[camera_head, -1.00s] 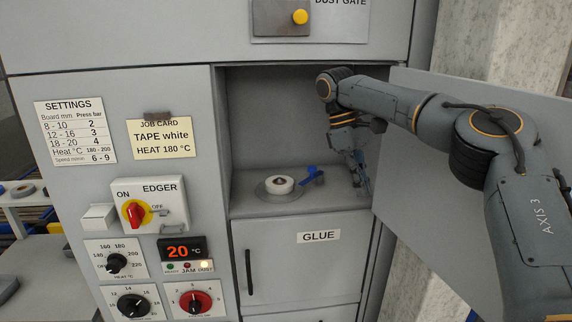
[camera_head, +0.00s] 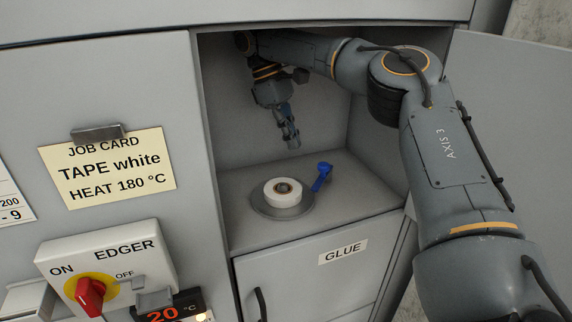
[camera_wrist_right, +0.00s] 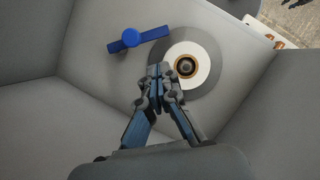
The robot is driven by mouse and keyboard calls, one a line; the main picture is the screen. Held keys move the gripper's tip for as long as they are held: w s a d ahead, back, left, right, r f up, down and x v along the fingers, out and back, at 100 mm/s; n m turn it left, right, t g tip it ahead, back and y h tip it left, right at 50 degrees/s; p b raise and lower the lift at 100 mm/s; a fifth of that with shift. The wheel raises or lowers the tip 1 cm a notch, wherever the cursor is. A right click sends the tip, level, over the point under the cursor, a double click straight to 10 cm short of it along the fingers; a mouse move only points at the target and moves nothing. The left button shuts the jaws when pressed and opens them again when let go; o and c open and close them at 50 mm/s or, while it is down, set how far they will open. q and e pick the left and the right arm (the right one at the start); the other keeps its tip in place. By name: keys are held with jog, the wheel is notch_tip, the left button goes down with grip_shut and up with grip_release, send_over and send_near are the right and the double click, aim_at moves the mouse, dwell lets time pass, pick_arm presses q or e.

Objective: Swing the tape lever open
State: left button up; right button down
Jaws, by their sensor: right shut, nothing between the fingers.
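The blue tape lever (camera_head: 322,177) stands on the compartment floor, just right of the white tape roll (camera_head: 283,192) on its round grey plate. In the right wrist view the lever (camera_wrist_right: 137,39) lies beyond the fingertips, up and to the left, beside the roll (camera_wrist_right: 192,64). My right gripper (camera_head: 293,143) is inside the compartment, above and behind the roll and lever, pointing down. Its fingers (camera_wrist_right: 160,72) are shut and empty, apart from the lever. My left gripper is not in view.
The compartment's side walls and back wall enclose the gripper closely. The open door (camera_head: 510,110) is at the right. The GLUE door (camera_head: 310,280) is below. The EDGER switch box (camera_head: 105,265) and job card (camera_head: 107,167) are on the panel at left.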

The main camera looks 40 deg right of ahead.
aim_at(323, 171)
jog(key=x, duration=0.9)
jog(key=shift+w+f, duration=0.2)
jog(key=shift+s+f, duration=0.15)
jog(key=shift+s, duration=0.05)
